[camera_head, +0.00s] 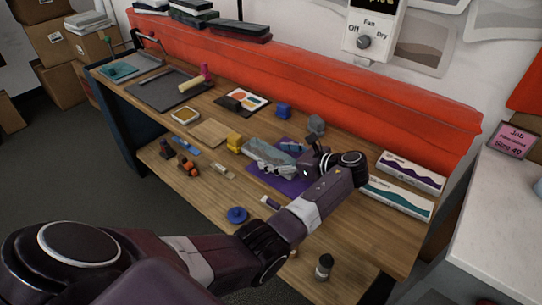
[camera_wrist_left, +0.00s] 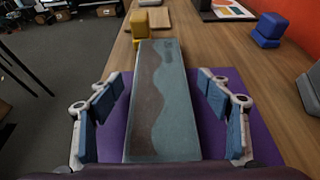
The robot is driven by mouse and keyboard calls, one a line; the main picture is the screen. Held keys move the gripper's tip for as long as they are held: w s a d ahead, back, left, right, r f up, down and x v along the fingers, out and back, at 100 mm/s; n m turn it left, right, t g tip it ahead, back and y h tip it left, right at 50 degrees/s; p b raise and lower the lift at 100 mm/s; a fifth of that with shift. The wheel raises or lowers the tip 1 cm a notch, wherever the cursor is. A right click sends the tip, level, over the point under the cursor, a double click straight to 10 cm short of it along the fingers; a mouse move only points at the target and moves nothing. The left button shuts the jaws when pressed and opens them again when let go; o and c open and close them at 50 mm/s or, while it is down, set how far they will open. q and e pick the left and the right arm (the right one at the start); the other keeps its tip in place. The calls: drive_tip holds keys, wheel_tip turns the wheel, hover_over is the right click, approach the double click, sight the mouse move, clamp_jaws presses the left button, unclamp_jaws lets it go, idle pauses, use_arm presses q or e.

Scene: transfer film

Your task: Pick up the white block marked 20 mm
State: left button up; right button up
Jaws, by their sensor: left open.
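I cannot make out a block with a readable 20 mm mark. A small pale piece (camera_head: 223,171) lies near the front of the bench in the head view, too small to read. My left gripper (camera_head: 280,162) is over the purple mat (camera_head: 262,182). In the left wrist view my left gripper (camera_wrist_left: 160,98) is open, its blue-padded fingers either side of a long grey-blue box (camera_wrist_left: 165,110) with a brown wavy band. The box also shows in the head view (camera_head: 262,153), partly hidden by the gripper. No grip on it shows.
A yellow block (camera_head: 235,142) stands just beyond the box's far end. Blue (camera_head: 284,111) and grey (camera_head: 316,124) blocks stand towards the back. White wavy-banded boxes (camera_head: 412,172) lie at right. A red panel (camera_head: 300,75) runs along the bench's back.

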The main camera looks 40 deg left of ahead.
use_arm(q)
drive_tip(key=shift+a+f, duration=0.15)
drive_tip(key=shift+a, duration=0.15)
drive_tip(key=c, duration=1.3)
